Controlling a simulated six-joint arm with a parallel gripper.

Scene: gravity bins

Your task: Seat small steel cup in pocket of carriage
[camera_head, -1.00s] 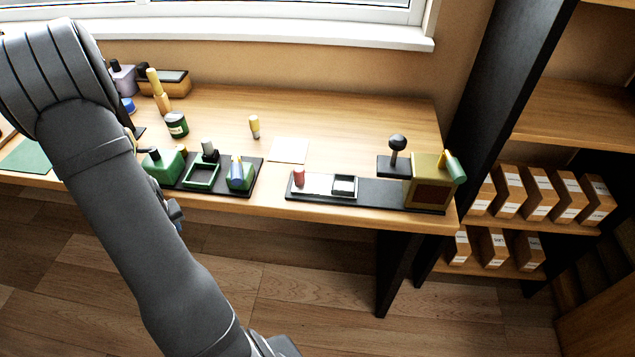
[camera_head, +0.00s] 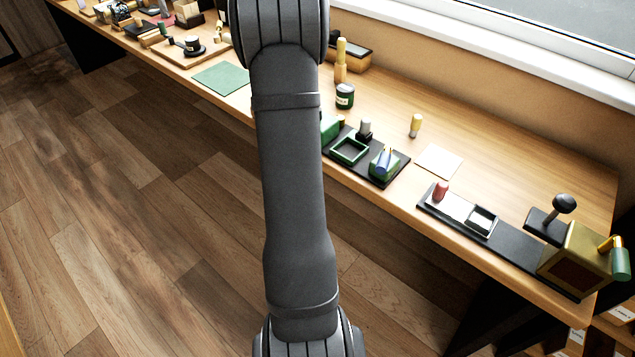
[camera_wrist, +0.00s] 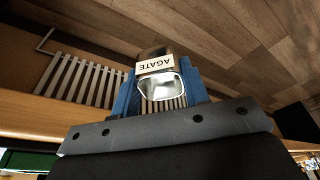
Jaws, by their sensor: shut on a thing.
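My gripper (camera_wrist: 160,78) shows in the wrist view with its two blue fingers shut on a small shiny steel cup (camera_wrist: 160,90). A pale label reading "AGATE" (camera_wrist: 155,64) shows upside down at the cup's far side. In the head view my own arm covers the middle, and the gripper and cup are not visible there. A black track with a pale plate and a black square-framed pocket (camera_head: 482,220) lies along the bench's front right. A green square frame (camera_head: 350,150) sits on another black base further left. I cannot tell for certain which pocket belongs to the carriage.
A brass box (camera_head: 575,262) with a green-ended handle stands at the track's right end. A red peg (camera_head: 440,191) stands by the pale plate. A blue-and-green block (camera_head: 384,163) and a dark green jar (camera_head: 345,96) stand nearer my arm. A pale square (camera_head: 439,161) lies on the bench.

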